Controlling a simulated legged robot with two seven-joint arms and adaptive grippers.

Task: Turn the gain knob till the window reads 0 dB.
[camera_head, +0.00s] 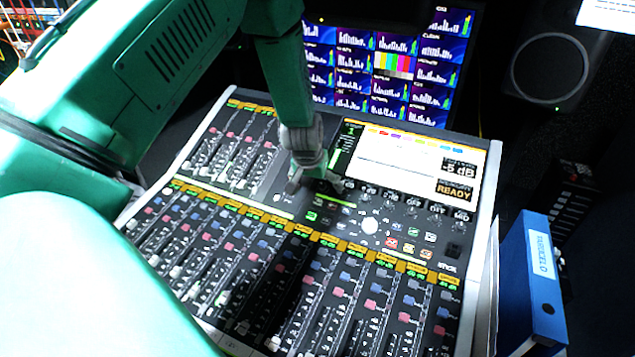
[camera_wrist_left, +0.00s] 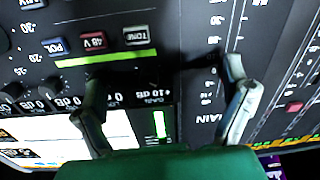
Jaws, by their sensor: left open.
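The small display window (camera_head: 458,168) at the upper right of the mixing console reads -5 dB, with an orange READY field (camera_head: 453,191) below it. My left gripper (camera_head: 317,183) points down at the console, just left of the knob row below the screen. Its fingers are spread apart, and nothing shows held between them in the left wrist view (camera_wrist_left: 158,75). A GAIN label (camera_wrist_left: 153,98) shows upside down between the fingers, with dB marks beside it. I cannot make out the gain knob itself; a finger may hide it. My right gripper is not in view.
The console (camera_head: 487,165) has a row of small knobs (camera_head: 413,203), coloured buttons and many faders (camera_head: 370,303) close around the gripper. A monitor (camera_head: 410,65) stands behind it. A speaker (camera_head: 550,70) and a blue binder (camera_head: 533,280) are at the right.

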